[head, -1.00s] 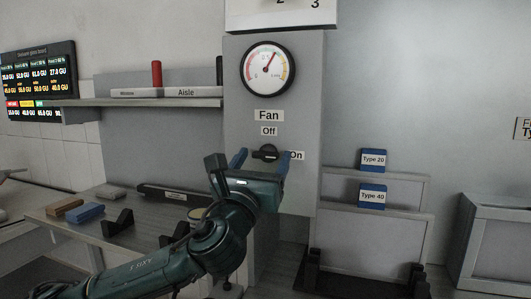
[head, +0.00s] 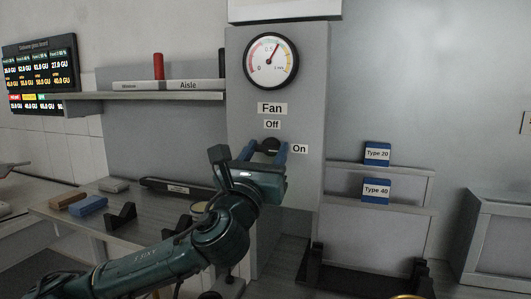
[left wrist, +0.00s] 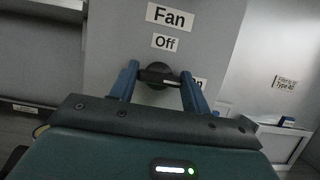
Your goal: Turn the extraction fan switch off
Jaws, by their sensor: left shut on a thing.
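The fan switch (head: 270,146) is a black rotary knob on the grey panel (head: 300,180), below the "Fan" label (head: 272,108) and the "Off" label (head: 272,125), with the "On" label (head: 299,148) to its right. My left gripper (head: 267,150) reaches up to it with its blue fingers around the knob. In the left wrist view the knob (left wrist: 157,75) sits between the two fingertips, its light bar lying nearly sideways toward the partly covered "On" label. The left gripper is shut on the knob.
A round gauge (head: 271,61) is above the labels. A shelf (head: 150,97) with a red cylinder (head: 158,66) is at left. Blue "Type 20" (head: 377,154) and "Type 40" (head: 376,191) cards stand at right. A bench with blocks (head: 88,205) lies at lower left.

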